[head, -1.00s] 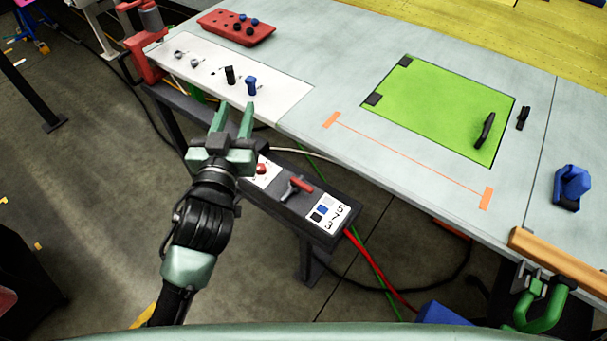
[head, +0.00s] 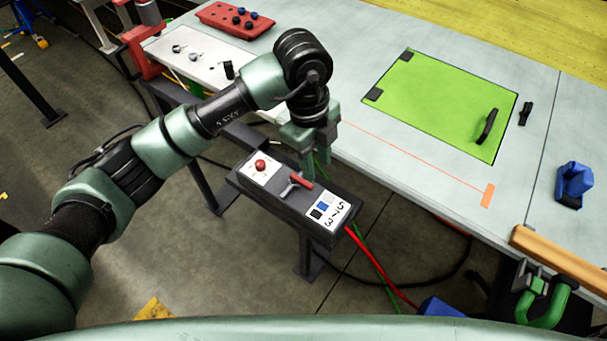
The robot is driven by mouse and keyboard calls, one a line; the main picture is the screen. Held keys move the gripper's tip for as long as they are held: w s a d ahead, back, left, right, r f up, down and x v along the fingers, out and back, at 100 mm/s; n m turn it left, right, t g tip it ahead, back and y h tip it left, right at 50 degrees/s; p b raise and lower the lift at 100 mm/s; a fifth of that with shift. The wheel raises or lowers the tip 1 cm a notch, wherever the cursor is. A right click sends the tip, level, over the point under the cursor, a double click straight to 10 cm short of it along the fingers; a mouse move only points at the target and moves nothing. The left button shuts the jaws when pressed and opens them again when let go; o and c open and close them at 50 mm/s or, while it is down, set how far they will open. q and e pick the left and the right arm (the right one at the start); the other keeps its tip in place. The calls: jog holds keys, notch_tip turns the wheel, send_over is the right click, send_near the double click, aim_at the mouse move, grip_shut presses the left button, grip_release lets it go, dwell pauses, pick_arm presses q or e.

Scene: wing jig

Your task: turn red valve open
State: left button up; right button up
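The red valve handle (head: 301,181) sits on a grey lever base on top of the dark control box (head: 270,201), beside the table's front edge. The handle lies slanted across the box, between a red button and a label panel. My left gripper (head: 316,162) points down just behind the handle, its fingers seeming apart. The near finger ends close to the handle's far side; I cannot tell whether it touches. Nothing shows between the fingers. My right gripper is not in view.
A red push button (head: 260,164) and a numbered label panel (head: 322,212) flank the handle. Red and green hoses (head: 375,267) leave the box's right end. The table holds a green panel (head: 440,105) and a red tray (head: 236,20). A green clamp (head: 545,300) is at lower right.

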aim_at(304, 181)
pick_arm(q)
jog(key=shift+w+a+r+n+y, duration=0.15)
jog(key=shift+w+a+y, duration=0.15)
jog(key=shift+a, duration=0.2)
jog(key=shift+w+a+n+y, duration=0.2)
jog(key=shift+a+y, duration=0.1)
jog(key=shift+a, duration=0.2)
jog(key=shift+w+a+f, duration=0.1)
jog(key=shift+a+f, duration=0.1)
jog(key=shift+a, duration=0.1)
notch_tip(304, 181, down, 6)
jog(key=p, duration=0.3)
jog(key=shift+d+f, duration=0.1)
jog(key=shift+f, duration=0.5)
jog(key=shift+c, duration=0.3)
grip_shut()
